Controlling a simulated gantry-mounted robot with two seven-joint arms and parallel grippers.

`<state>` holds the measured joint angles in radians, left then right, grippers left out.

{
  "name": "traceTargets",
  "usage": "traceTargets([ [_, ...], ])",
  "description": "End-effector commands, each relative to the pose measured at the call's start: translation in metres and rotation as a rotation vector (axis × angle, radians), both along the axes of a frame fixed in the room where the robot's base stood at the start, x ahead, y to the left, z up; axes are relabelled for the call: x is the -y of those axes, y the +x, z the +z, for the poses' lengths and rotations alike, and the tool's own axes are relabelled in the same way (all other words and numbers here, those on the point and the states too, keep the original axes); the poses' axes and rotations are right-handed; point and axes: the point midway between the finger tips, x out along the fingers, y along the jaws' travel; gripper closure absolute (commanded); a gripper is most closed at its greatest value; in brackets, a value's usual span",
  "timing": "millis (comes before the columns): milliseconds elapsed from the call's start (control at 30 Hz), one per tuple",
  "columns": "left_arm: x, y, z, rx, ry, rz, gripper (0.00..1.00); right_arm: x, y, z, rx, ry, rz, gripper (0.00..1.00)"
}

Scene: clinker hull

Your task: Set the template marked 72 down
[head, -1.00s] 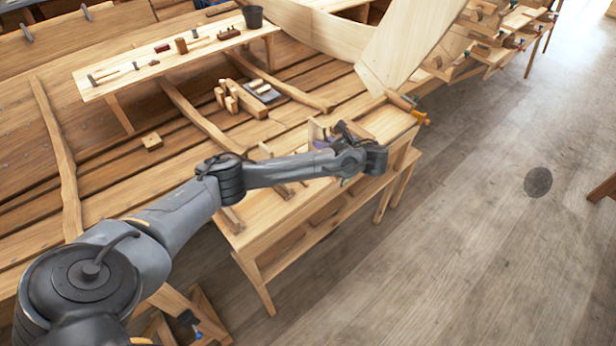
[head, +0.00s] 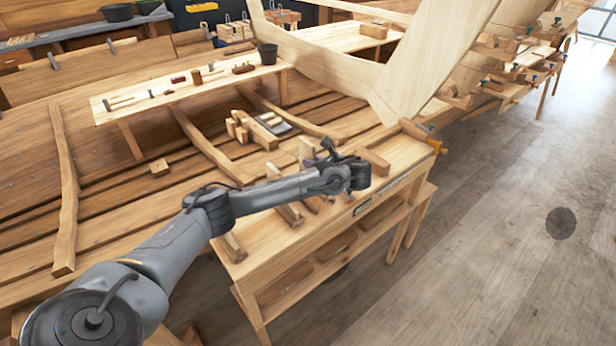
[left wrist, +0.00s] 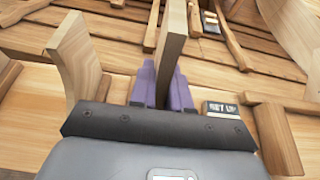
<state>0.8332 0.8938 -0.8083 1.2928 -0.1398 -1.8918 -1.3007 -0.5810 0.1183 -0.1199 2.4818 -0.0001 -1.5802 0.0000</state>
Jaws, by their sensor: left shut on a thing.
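My left gripper (left wrist: 165,88) has purple fingers and is shut on a thin, upright wooden template (left wrist: 173,40). No number shows on it, so I cannot tell if it is the one marked 72. In the head view its upper part (head: 306,151) stands beside my dark wrist, over the small bench (head: 262,232); the fingertips are hidden there. I cannot tell whether its lower edge touches the bench. Another wooden template (left wrist: 76,58) stands left of the gripper in the left wrist view. A plaque reading SET UP (left wrist: 221,109) lies to the right. My right gripper is not in view.
Other wooden pieces (head: 289,213) lie on the bench beneath my arm. A clamp with an orange end (head: 436,146) is at the bench's far right corner. Behind are the hull planks, blocks (head: 258,133) and a long plank with tools (head: 150,92).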

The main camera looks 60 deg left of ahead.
Motion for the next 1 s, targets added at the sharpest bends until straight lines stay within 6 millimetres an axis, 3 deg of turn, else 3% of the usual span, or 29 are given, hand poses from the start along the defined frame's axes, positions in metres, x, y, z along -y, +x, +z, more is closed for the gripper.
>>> traceTargets([
  [233, -0.019, -0.005, -0.012, 0.001, 0.0, 0.0, 1.0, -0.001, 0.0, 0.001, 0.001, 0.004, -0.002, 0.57],
  [367, -0.02, -0.005, -0.016, 0.0, -0.001, 0.0, 1.0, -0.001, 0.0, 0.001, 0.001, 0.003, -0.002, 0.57],
  [700, -0.02, -0.005, -0.051, 0.001, 0.0, 0.0, 1.0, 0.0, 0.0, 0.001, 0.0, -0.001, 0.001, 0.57],
  [1000, -0.02, -0.005, -0.053, 0.001, 0.0, -0.001, 1.0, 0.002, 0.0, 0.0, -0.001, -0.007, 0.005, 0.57],
])
